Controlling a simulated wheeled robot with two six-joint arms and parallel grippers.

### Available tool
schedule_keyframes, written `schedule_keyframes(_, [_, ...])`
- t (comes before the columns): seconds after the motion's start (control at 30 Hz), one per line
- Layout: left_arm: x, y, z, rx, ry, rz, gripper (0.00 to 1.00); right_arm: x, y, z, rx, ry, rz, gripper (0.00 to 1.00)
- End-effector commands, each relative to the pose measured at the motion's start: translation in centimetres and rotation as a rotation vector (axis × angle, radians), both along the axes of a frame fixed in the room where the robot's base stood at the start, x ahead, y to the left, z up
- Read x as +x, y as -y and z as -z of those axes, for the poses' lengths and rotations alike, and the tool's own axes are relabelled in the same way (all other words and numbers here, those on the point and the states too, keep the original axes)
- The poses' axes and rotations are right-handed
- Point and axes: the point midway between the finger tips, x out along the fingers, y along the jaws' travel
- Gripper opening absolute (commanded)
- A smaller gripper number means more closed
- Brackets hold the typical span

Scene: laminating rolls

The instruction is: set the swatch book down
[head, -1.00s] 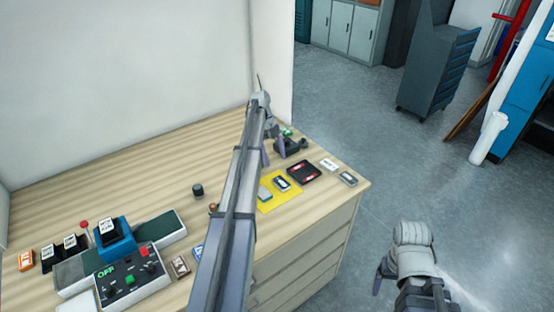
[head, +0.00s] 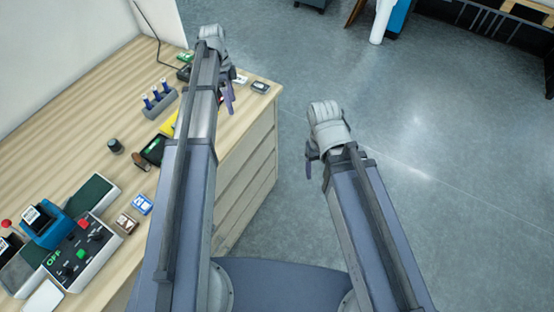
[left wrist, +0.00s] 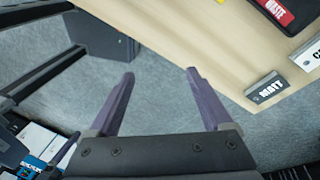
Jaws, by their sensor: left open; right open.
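I cannot pick out the swatch book with certainty. A dark flat item with a green edge (head: 153,150) lies on the table (head: 95,100) beside my left arm, which may hide part of it.
A control box (head: 80,250) with a blue holder stands at the near left. Floor at right is clear.

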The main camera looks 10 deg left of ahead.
Motion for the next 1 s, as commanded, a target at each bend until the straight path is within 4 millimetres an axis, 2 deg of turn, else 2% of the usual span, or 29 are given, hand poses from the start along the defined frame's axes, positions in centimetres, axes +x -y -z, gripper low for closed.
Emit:
schedule_keyframes(0.03, [-3.2, 3.6, 0.1, 0.048, -0.008, -0.076, 0.84, 0.0, 0.0, 0.0, 0.000, 0.000, 0.000, 0.79])
schedule_keyframes(0.1, [-5.8, 7.1, 0.3, 0.114, -0.011, -0.206, 0.84, 0.0, 0.0, 0.0, 0.000, 0.000, 0.000, 0.79])
schedule_keyframes(0.2, [-10.0, 11.4, 0.4, 0.200, 0.001, -0.394, 0.84, 0.0, 0.0, 0.0, 0.000, 0.000, 0.000, 0.79])
schedule_keyframes(0.3, [-14.0, 14.7, 0.5, 0.268, 0.027, -0.576, 0.84, 0.0, 0.0, 0.0, 0.000, 0.000, 0.000, 0.79])
schedule_keyframes(0.4, [-17.4, 16.9, 0.5, 0.311, 0.061, -0.735, 0.84, 0.0, 0.0, 0.0, 0.000, 0.000, 0.000, 0.79])
schedule_keyframes(0.5, [-19.9, 18.3, 0.6, 0.336, 0.091, -0.861, 0.84, 0.0, 0.0, 0.0, 0.000, 0.000, 0.000, 0.79])
schedule_keyframes(0.63, [-21.8, 19.2, 0.5, 0.350, 0.115, -0.964, 0.84, 0.0, 0.0, 0.0, 0.000, 0.000, 0.000, 0.79])
schedule_keyframes(1.0, [-22.2, 19.6, 0.5, 0.353, 0.124, -1.012, 0.84, 0.0, 0.0, 0.0, 0.000, 0.000, 0.000, 0.79])
